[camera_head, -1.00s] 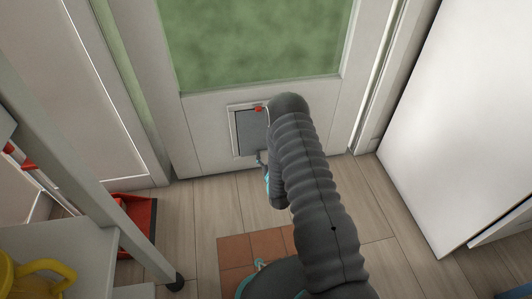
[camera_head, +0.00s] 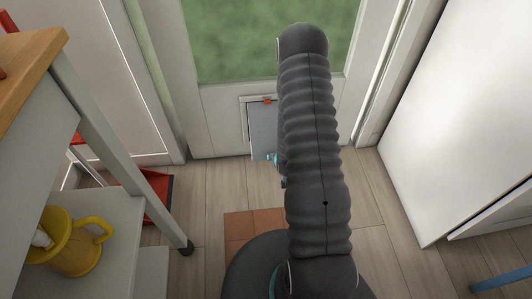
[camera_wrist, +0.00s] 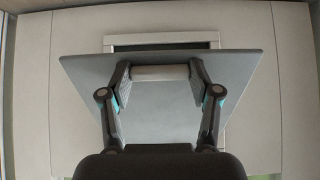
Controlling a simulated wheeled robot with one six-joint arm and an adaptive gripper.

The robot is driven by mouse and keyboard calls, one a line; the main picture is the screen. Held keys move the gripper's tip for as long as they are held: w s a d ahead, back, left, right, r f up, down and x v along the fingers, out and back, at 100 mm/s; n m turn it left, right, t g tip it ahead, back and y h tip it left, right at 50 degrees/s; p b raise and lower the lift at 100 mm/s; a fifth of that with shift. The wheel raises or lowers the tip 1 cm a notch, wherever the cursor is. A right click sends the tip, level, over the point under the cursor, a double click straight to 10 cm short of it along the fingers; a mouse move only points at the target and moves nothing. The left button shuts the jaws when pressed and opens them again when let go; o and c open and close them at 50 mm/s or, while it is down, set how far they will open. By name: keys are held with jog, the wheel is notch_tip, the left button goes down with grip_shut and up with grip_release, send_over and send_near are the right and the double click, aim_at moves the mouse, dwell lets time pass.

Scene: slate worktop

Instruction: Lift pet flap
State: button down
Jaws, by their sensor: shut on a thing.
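The grey pet flap (camera_head: 262,130) is set low in the white door, with a red latch (camera_head: 268,101) at the top of its frame (camera_head: 245,117). The flap stands tilted out from its frame. In the wrist view the flap (camera_wrist: 155,112) fills the middle as a grey panel, with a pale grip bar (camera_wrist: 160,72) on it. My gripper (camera_wrist: 160,76) is shut on this bar, one finger at each end. In the head view my arm hides most of the gripper and the flap's right part; only a teal bit shows.
A white cart with a wooden top (camera_head: 30,60) and a yellow jug (camera_head: 75,245) stands at left. A red dustpan (camera_head: 155,190) lies behind its leg. A large white cabinet (camera_head: 460,110) is at right. Wooden floor (camera_head: 215,210) lies open before the door.

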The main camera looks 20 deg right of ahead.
jog(key=shift+s+r, duration=0.3)
jog(key=shift+r, duration=0.75)
jog(key=shift+c, duration=1.2)
grip_release()
jog(key=shift+a, duration=0.1)
jog(key=v, duration=0.7)
jog(key=shift+s, duration=0.2)
